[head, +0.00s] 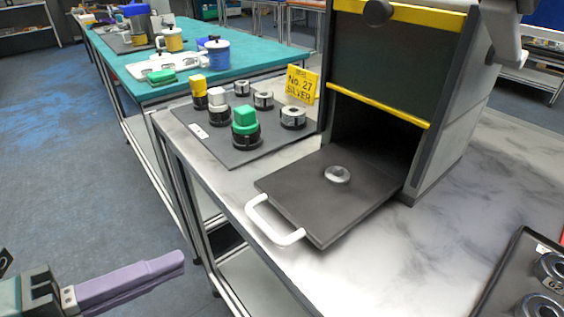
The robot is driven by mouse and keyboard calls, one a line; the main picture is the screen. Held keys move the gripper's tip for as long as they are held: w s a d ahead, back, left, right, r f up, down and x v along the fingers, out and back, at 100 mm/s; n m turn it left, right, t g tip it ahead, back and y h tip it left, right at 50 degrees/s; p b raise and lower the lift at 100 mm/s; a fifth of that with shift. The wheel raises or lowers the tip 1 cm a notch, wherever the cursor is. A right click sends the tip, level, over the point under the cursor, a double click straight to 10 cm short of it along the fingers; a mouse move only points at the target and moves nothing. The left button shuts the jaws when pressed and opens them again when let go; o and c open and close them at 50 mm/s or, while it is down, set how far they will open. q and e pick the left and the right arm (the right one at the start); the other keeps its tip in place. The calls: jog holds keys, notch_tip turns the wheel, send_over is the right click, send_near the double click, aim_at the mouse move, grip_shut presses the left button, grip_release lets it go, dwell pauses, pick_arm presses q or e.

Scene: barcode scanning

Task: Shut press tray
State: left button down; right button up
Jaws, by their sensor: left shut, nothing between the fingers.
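The press (390,70) stands at the upper right, dark with yellow bars and an open front. Its dark flat press tray (315,205) sticks out of the opening toward the lower left. A white handle (268,226) is on the tray's front edge. A small silver ring-like piece (337,174) lies on the tray. My left gripper (180,260) is at the lower left, shut and empty, with purple fingers. It is apart from the handle, to its left and beyond the table edge. My right gripper is not in view.
Another dark tray (515,265) with round parts is at the lower right. A green table (240,62) stands behind. The marble top (430,250) right of the press tray is clear.

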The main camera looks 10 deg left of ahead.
aim_at(260, 227)
pick_arm(q)
jog(key=x, duration=1)
